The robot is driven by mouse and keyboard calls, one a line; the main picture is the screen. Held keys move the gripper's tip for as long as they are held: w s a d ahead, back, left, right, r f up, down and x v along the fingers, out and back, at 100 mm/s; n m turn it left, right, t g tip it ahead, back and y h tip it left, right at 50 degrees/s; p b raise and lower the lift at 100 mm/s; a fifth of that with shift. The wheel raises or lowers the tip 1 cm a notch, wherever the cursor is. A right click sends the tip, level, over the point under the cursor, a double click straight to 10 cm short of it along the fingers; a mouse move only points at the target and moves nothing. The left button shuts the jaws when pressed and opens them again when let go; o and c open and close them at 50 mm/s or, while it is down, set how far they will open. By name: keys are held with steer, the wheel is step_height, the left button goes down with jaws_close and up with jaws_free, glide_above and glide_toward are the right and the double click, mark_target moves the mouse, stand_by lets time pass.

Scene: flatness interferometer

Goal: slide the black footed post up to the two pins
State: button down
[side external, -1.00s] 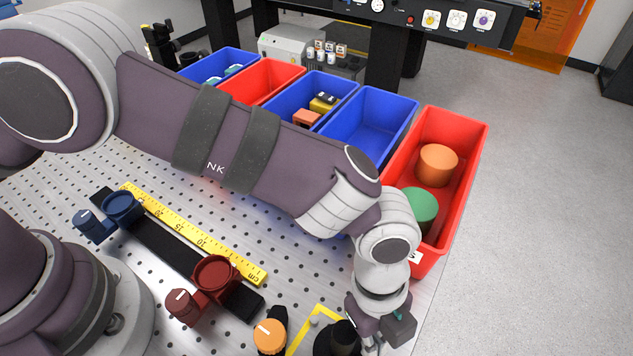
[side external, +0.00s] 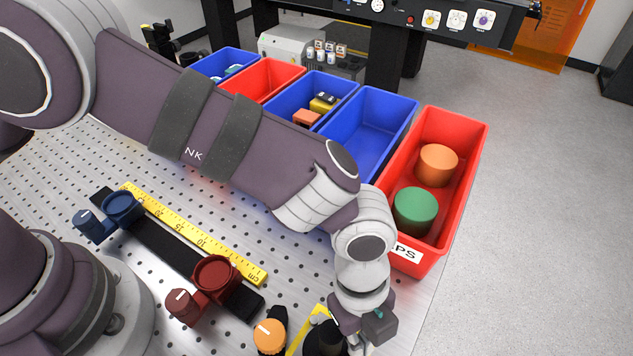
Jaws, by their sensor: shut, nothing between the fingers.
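The black footed post (side external: 325,338) stands at the bottom edge of the side view, with its lower part cut off by the frame. My gripper (side external: 358,345) is shut and empty, low at the post's right side. Whether the fingers touch the post cannot be told, as the tips are partly hidden and near the frame edge. A yellow marking (side external: 319,312) shows just behind and left of the post. The two pins cannot be made out clearly now.
An orange-topped knob (side external: 270,335) stands close left of the post. A black rail (side external: 165,243) carries blue (side external: 122,207) and dark red (side external: 216,275) holders, beside a yellow ruler (side external: 190,230). A red bin (side external: 462,170) with orange and green cylinders stands at the table's right edge.

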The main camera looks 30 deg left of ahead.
steer(key=shift+s+a+f, duration=0.1)
steer(key=shift+s+a, duration=0.2)
steer(key=shift+a, duration=0.4)
stand_by(0.5)
steer(key=shift+d, duration=0.1)
steer(key=shift+w+d, duration=0.3)
steer(key=shift+d, duration=0.35)
